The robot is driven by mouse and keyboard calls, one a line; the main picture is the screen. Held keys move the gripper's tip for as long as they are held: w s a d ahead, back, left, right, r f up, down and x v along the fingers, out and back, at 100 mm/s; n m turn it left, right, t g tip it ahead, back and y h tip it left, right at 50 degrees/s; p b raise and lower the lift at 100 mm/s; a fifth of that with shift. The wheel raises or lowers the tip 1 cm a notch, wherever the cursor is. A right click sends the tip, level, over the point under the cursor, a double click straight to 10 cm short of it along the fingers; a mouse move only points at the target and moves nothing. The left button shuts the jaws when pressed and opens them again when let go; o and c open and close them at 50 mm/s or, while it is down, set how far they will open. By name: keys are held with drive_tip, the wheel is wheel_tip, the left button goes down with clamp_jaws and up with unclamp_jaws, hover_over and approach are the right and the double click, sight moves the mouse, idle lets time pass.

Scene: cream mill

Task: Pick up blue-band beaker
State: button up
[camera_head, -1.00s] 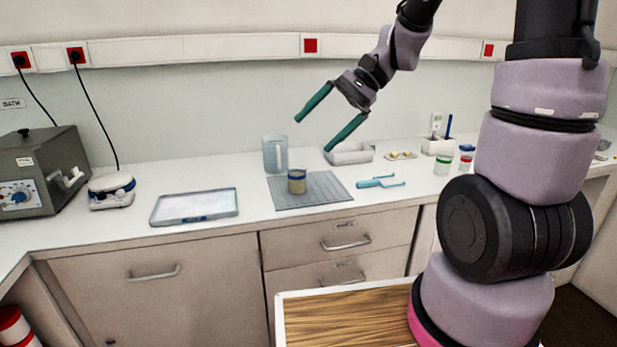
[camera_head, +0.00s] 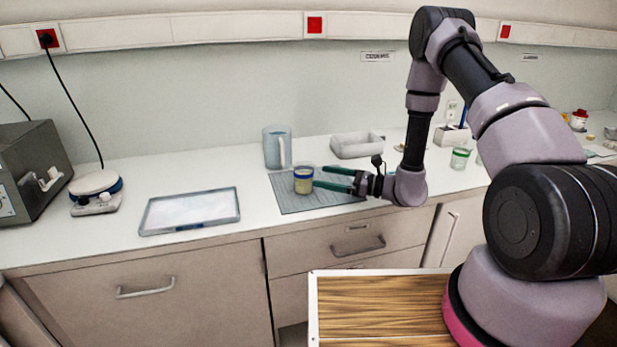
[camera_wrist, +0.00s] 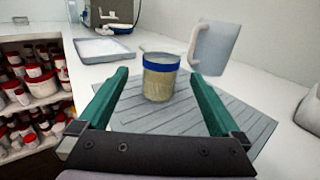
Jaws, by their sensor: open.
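The blue-band beaker (camera_head: 303,181) is a clear beaker with a blue band near its top and a yellowish content. It stands upright on the grey ribbed mat (camera_head: 327,198) on the counter. My gripper (camera_head: 317,177) is low over the mat, coming from the right, with its green fingers pointing at the beaker. In the wrist view the beaker (camera_wrist: 160,78) stands between the lines of the two open fingers (camera_wrist: 160,85), near their tips. I cannot tell whether either finger touches it. The beaker is upright and not gripped.
A clear jug (camera_head: 276,149) with a handle stands just behind the beaker. A shallow tray (camera_head: 190,229) lies to the left, and a white bin (camera_head: 357,146) stands behind the gripper. A green-banded beaker (camera_head: 460,158) is farther right. Counter between tray and mat is clear.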

sight(294, 164)
drive_tip(key=shift+w+a+f, duration=0.2)
drive_tip(key=shift+a, duration=0.15)
drive_tip(key=x, duration=1)
drive_tip(key=shift+f, duration=0.1)
drive_tip(key=c, duration=1.5)
wheel_tip(294, 164, up, 10)
drive_tip(key=shift+r, duration=0.1)
